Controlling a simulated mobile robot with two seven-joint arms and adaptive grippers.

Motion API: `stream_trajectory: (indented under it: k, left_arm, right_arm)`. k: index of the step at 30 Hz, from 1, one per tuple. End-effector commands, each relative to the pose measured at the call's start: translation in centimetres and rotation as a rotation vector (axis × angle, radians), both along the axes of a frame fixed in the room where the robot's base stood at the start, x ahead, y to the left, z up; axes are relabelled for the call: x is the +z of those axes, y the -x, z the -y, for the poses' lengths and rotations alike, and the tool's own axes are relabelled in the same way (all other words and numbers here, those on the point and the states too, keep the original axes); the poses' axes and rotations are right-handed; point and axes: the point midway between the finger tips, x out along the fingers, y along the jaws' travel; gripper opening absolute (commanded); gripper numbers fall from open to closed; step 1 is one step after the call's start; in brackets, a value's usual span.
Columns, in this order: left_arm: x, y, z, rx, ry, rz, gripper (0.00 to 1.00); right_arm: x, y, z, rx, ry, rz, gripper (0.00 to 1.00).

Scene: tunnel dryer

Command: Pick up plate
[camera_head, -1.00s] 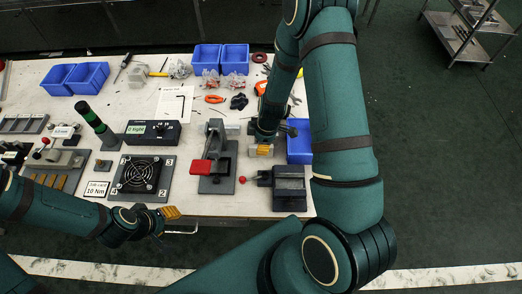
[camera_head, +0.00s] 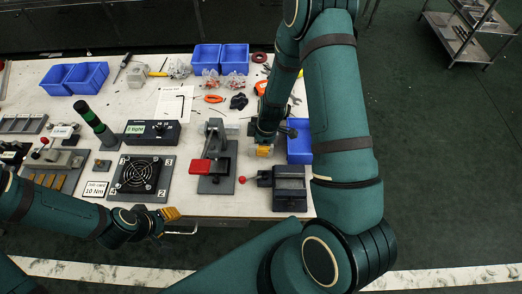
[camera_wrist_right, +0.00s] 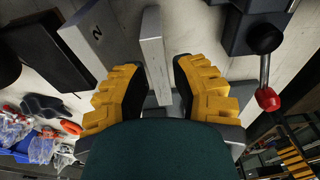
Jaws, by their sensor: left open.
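The plate is most likely the narrow, light grey metal piece (camera_wrist_right: 153,50) standing out in the right wrist view. My right gripper (camera_wrist_right: 160,92) is open, with one yellow-padded finger on each side of this piece. Gaps show between the piece and both fingers; its near end is low in the gap. In the head view my right gripper (camera_head: 264,151) is over the bench, right of the grey clamp with the red handle (camera_head: 201,167); I cannot make out the plate there. My left gripper (camera_head: 171,214) is open and empty at the bench's front edge.
A dark vise with a red knob (camera_head: 288,188) stands just in front of my right gripper. A blue bin (camera_head: 299,148) is to its right. A fan on a plate (camera_head: 139,176) and a black box (camera_head: 152,133) stand left of the clamp.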

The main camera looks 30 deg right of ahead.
Motion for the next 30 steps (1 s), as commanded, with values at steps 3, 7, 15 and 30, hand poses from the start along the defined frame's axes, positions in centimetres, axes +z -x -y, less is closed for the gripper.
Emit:
stream_trajectory:
  k: [3,7,15,30]
  left_arm:
    - [0.0,0.0,0.0,0.000,0.000,0.000,0.47]
    - [0.0,0.0,0.0,0.000,0.000,0.000,0.47]
    - [0.0,0.0,0.0,0.000,0.000,0.000,0.47]
    - [1.1,0.0,0.0,0.000,0.000,0.000,0.47]
  right_arm:
    - [0.0,0.0,0.0,0.000,0.000,0.000,0.25]
    - [0.0,0.0,0.0,0.000,0.000,0.000,0.25]
    - [0.0,0.0,0.0,0.000,0.000,0.000,0.00]
    - [0.8,0.1,0.0,0.000,0.000,-0.002,0.00]
